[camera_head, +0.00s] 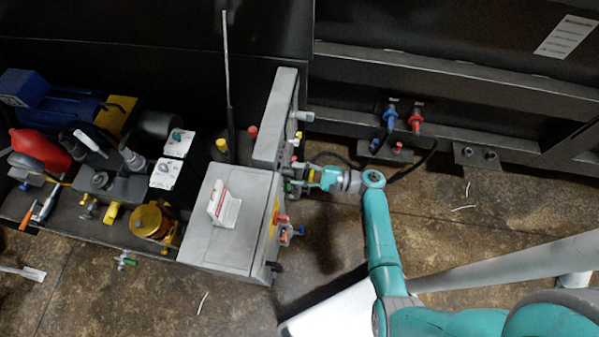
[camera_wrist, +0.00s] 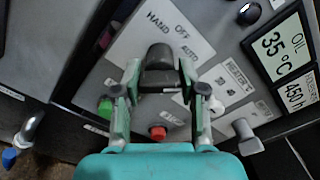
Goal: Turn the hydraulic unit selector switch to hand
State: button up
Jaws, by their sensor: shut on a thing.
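The selector switch is a black knob (camera_wrist: 158,60) on a pale plate (camera_wrist: 130,55) marked HAND, OFF and AUTO in the wrist view. The knob's upper end points up the picture, roughly toward the word HAND; its exact setting is hard to tell. My gripper (camera_wrist: 160,78) has one finger on each side of the knob and is shut on it. In the head view my gripper (camera_head: 308,176) is at the right side of the grey control cabinet (camera_head: 240,250). The switch is hidden there.
A green button (camera_wrist: 104,108), a red button (camera_wrist: 157,132) and a white knob (camera_wrist: 215,106) sit close to my fingers. Hydraulic couplings (camera_head: 415,121) are on the dark wall. Floor (camera_head: 450,215) is open to the right.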

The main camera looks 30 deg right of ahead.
jog(key=shift+n, duration=0.4)
jog(key=n, duration=0.3)
jog(key=shift+n, duration=0.3)
jog(key=n, duration=0.4)
jog(key=shift+n, duration=0.3)
jog(key=n, duration=0.4)
jog(key=shift+n, duration=2.4)
jog(key=o, duration=1.2)
jog(key=shift+c, duration=0.2)
